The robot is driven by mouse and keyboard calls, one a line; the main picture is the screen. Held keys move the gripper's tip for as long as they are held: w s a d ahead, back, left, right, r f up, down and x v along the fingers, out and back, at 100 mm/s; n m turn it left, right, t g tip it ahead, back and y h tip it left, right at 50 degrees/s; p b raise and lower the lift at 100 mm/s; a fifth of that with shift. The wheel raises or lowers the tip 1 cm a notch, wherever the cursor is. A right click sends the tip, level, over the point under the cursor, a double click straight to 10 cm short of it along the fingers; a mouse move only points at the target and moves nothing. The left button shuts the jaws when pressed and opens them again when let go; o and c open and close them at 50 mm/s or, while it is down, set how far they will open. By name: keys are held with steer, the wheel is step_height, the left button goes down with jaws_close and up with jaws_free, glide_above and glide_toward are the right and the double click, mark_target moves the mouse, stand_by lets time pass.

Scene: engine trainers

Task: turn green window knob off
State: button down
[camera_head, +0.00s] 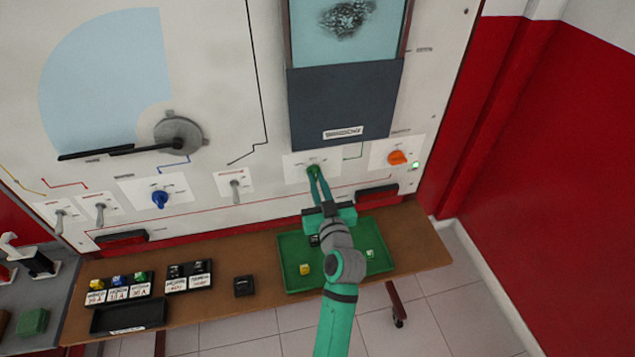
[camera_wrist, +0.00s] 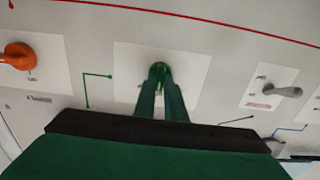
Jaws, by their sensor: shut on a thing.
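The green knob (camera_head: 312,169) sits on a white plate on the panel, below the dark window box (camera_head: 345,104). My gripper (camera_head: 316,184) reaches up to the panel with its fingers closed around the knob. In the wrist view the green knob (camera_wrist: 158,70) shows between the fingertips (camera_wrist: 160,82), which hide part of it. The knob's exact angle and its markings cannot be made out.
An orange knob (camera_head: 397,157) with a lit green lamp (camera_head: 415,165) is to the right. A grey toggle (camera_head: 235,186) and a blue knob (camera_head: 160,199) are to the left. Below, a green tray (camera_head: 290,255) with small blocks lies on the brown shelf (camera_head: 425,245).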

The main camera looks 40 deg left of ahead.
steer(key=shift+r, duration=0.3)
steer(key=c, duration=1.8)
jaws_free()
steer(key=shift+w+f, duration=0.15)
steer(key=v, duration=1.1)
steer(key=shift+w, duration=0.1)
